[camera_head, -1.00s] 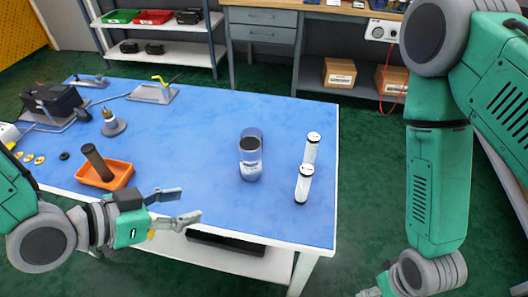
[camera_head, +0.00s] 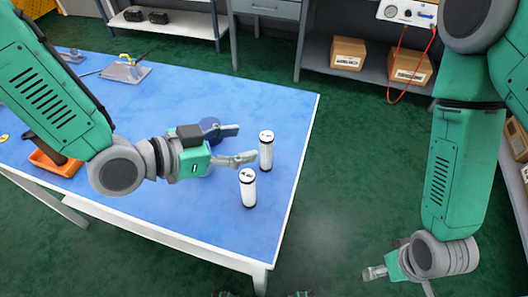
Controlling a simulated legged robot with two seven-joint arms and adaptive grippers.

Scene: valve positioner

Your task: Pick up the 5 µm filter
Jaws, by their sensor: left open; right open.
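Two white cylindrical filters with dark-marked tops stand upright near the table's right edge: a far filter (camera_head: 266,152) and a near filter (camera_head: 248,190). Their labels are too small to tell which is the 5 µm one. My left gripper (camera_head: 246,144) is open and empty, pointing right just left of the two filters. Its near finger lies close to the far filter and above the near one in the picture; I cannot tell whether it touches. My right gripper (camera_head: 370,273) hangs off the table at the lower right, open and empty.
The blue table (camera_head: 190,90) has free room at the back. An orange tray (camera_head: 58,165) sits at the left. Cardboard boxes (camera_head: 348,52) stand on a shelf behind.

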